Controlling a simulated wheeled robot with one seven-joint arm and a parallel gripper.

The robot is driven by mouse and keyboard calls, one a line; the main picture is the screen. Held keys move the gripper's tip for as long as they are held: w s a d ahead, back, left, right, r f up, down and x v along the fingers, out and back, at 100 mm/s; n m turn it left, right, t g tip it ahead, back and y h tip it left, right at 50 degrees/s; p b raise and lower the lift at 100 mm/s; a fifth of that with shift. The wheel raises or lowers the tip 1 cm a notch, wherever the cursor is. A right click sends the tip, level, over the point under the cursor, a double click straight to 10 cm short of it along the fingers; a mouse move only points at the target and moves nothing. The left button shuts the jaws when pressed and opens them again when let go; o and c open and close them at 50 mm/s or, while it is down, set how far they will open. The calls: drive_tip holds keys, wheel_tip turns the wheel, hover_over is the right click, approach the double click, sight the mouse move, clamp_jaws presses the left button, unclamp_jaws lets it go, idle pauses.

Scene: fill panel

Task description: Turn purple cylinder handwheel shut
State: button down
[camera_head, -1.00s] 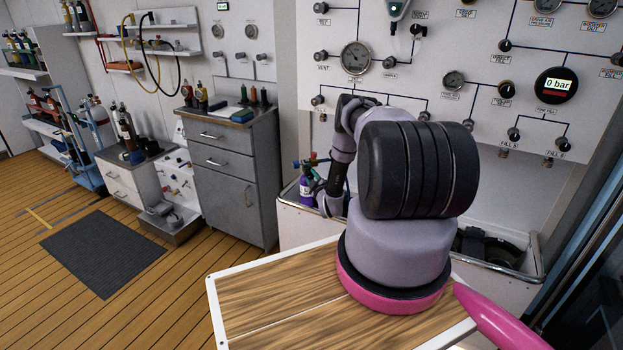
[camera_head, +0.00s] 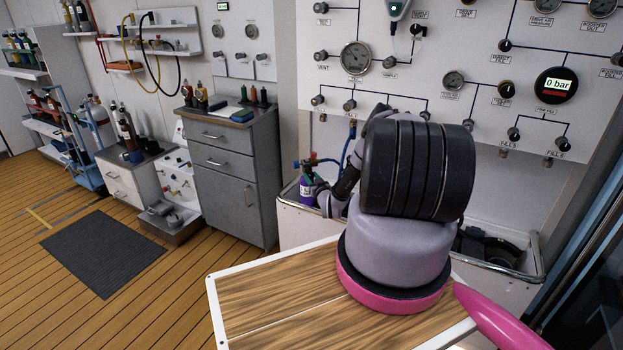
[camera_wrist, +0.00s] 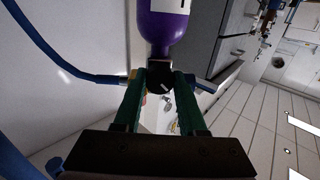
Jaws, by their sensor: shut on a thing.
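The purple cylinder (camera_head: 307,191) stands upright in the white trough below the fill panel. Its purple body also shows at the top of the wrist view (camera_wrist: 163,25). A dark round handwheel (camera_wrist: 160,77) sits at the cylinder's neck, between the green fingers of my gripper (camera_wrist: 160,88). The fingers are shut on it, one on each side. Part of the handwheel is hidden by the fingers. In the head view, my gripper (camera_head: 313,172) is small, at the cylinder's top, and its grip is hard to make out.
A blue hose (camera_wrist: 60,68) runs to the valve from the left, close to my fingers. The trough's rim (camera_head: 287,204) is near my wrist. The fill panel (camera_head: 430,75) with gauges stands behind. A grey cabinet (camera_head: 225,180) is to the left.

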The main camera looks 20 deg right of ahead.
drive_tip(key=m, duration=0.4)
drive_tip(key=shift+f+m, duration=0.1)
drive_tip(key=shift+m, duration=0.2)
drive_tip(key=m, duration=0.4)
drive_tip(key=shift+m, duration=0.3)
drive_tip(key=shift+c, duration=2.4)
unclamp_jaws()
drive_tip(key=s+a, duration=0.1)
drive_tip(key=s, duration=0.9)
drive_tip(key=shift+s+f, duration=0.15)
drive_tip(key=shift+s, duration=0.25)
